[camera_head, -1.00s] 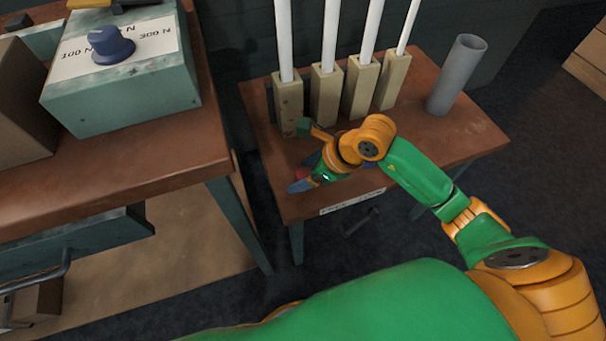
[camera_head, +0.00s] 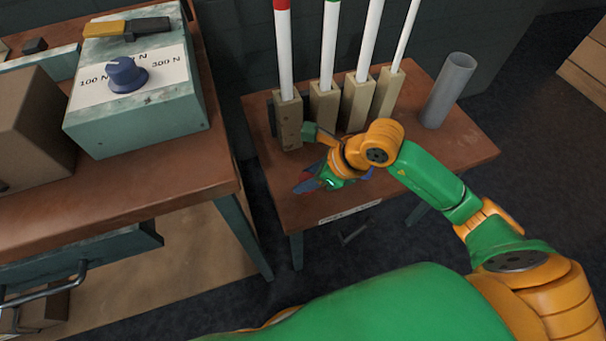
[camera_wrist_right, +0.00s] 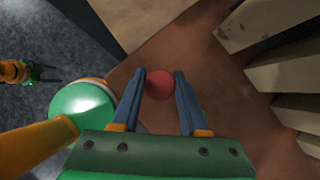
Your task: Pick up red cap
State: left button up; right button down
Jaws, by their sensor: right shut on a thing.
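The red cap (camera_wrist_right: 159,85) is a small round piece in the right wrist view, between the fingertips of my right gripper (camera_wrist_right: 160,82). The gripper is shut on it, with a blue-grey finger on each side. In the head view my right gripper (camera_head: 309,182) is low over the front left part of the small brown table (camera_head: 440,155); the cap is hard to make out there. My left gripper (camera_wrist_right: 46,74) shows small at the left of the right wrist view, its dark fingers apart and nothing visible between them.
Several wooden blocks (camera_head: 289,122) holding upright white tubes (camera_head: 284,70) stand along the table's back, just behind the gripper. A grey cylinder (camera_head: 449,90) stands at the back right. A workbench (camera_head: 150,185) with a knobbed box (camera_head: 150,125) is at the left.

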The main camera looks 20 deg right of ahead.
pick_arm(q)
notch_tip(320, 180, up, 12)
jog(key=p, duration=1)
jog(key=shift+s+a+f, duration=0.15)
pick_arm(e)
jog(key=s+d+r, duration=0.5)
jog(key=s+r, duration=0.3)
jog(key=s, duration=0.3)
jog(key=shift+s+r, duration=0.25)
jog(key=shift+s, duration=0.15)
jog(key=shift+f, duration=0.1)
